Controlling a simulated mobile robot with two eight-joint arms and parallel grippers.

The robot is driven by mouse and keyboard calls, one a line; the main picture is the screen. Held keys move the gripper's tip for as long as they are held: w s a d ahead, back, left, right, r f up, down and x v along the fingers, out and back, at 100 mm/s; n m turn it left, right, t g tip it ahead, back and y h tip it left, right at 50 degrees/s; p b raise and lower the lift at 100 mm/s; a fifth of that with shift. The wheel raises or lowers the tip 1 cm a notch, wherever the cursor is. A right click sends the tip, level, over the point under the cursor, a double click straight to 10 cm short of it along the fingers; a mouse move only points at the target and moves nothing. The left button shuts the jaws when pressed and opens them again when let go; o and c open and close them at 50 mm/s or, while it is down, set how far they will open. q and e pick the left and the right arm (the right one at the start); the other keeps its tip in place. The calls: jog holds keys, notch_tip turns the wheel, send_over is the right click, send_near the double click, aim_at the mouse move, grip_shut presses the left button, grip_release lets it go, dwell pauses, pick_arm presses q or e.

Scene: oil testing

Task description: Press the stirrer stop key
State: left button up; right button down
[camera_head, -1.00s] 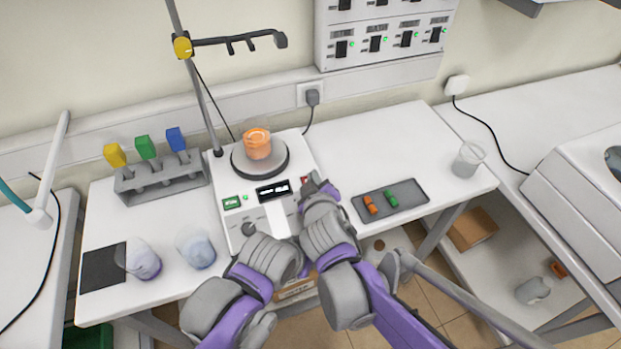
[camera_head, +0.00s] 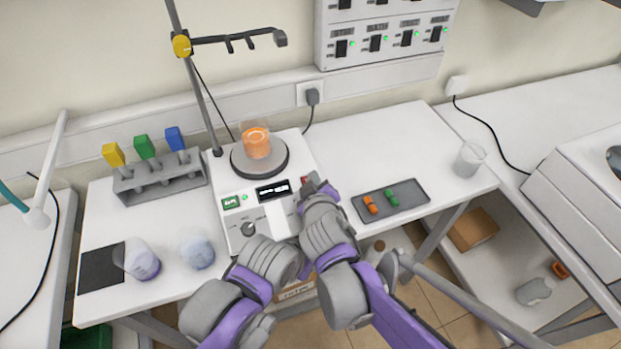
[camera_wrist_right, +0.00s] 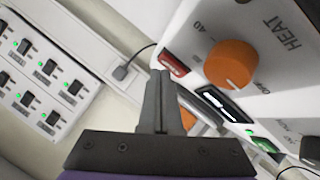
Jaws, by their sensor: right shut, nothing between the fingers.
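The white stirrer (camera_head: 236,222) stands on the bench with a beaker of orange liquid (camera_head: 257,145) on its round plate. A small red key (camera_head: 304,181) is on its panel, right of the dark display (camera_head: 273,190); a green key (camera_head: 231,202) is at the left. My right gripper (camera_head: 313,182) is shut and empty, its tips right beside the red key. In the right wrist view the shut fingers (camera_wrist_right: 161,75) reach the left edge of the red key (camera_wrist_right: 172,64); I cannot tell whether they touch. An orange HEAT knob (camera_wrist_right: 232,65) is near.
A grey tray (camera_head: 412,207) with small orange and green items lies right of the stirrer. A rack (camera_head: 160,178) and two flasks are at the left. A stand rod (camera_head: 197,90) rises behind. An empty beaker (camera_head: 468,158) stands at the right bench end.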

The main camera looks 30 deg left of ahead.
pick_arm(q)
jog(key=shift+s+d+f+b, duration=0.1)
jog(key=shift+s+f+b, duration=0.25)
jog(key=shift+f, duration=0.15)
pick_arm(e)
jog(key=shift+f, duration=0.5)
pick_arm(q)
jog(key=shift+w+r, duration=0.1)
pick_arm(e)
jog(key=shift+r, duration=0.2)
jog(key=shift+r+p, duration=0.55)
jog(key=shift+r, duration=0.05)
pick_arm(q)
jog(key=shift+w+r, duration=0.35)
jog(key=shift+r, duration=0.25)
pick_arm(e)
jog(key=shift+d, duration=0.1)
pick_arm(q)
jog(key=r+p, duration=0.1)
jog(key=w+r+p, duration=0.1)
jog(key=r, duration=0.1)
jog(key=w+r+p, duration=0.1)
jog(key=shift+r, duration=0.25)
pick_arm(e)
jog(key=r, duration=0.1)
jog(key=d+r, duration=0.1)
jog(key=r, duration=0.1)
jog(key=s+r, duration=0.1)
jog(key=shift+d+r, duration=0.15)
jog(key=shift+r, duration=0.25)
